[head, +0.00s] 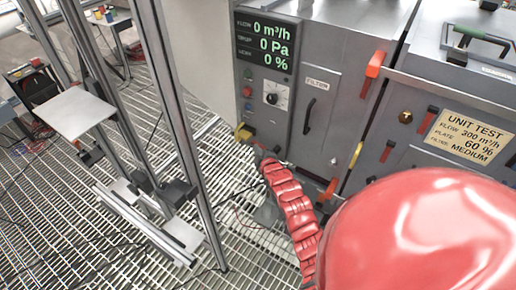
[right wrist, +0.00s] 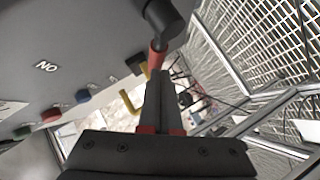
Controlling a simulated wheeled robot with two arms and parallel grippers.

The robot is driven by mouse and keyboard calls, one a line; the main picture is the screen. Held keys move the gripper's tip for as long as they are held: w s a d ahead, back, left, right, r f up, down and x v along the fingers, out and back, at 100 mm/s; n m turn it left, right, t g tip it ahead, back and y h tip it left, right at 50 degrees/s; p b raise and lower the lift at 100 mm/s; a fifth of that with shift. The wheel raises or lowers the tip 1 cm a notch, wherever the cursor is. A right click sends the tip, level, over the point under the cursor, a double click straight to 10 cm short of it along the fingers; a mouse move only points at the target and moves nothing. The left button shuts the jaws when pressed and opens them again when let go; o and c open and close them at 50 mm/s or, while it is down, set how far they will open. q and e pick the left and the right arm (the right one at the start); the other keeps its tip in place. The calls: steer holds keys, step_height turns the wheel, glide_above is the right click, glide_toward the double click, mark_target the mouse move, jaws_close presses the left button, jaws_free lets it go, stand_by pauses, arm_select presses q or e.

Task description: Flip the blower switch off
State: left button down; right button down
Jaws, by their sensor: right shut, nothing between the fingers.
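A grey control panel (head: 267,75) stands beyond my right arm; its display (head: 264,45) reads 0 m³/h, 0 Pa and 0 %. An "ON" label appears upside down on the panel in the right wrist view (right wrist: 47,67). A red-and-black lever (right wrist: 160,22) lies close by the fingertips there; I cannot tell whether it is the blower switch or whether they touch. My right gripper (head: 262,157) is low beside the panel's lower edge, partly hidden by my red arm. In the right wrist view its fingers (right wrist: 162,80) are together and empty. My left gripper is out of view.
A yellow handle (right wrist: 130,102) sticks out near the fingers. Several coloured buttons, including a blue one (right wrist: 83,96), and a dial (head: 272,95) are on the panel. A red-handled lever (head: 375,64) projects farther right. A metal frame (head: 168,115) stands left over the grating floor.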

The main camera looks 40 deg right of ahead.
steer(key=shift+w+f+n+g+b, duration=0.15)
steer(key=shift+f+n+g+b, duration=0.15)
steer(key=shift+g+b, duration=0.35)
steer(key=shift+r, duration=0.1)
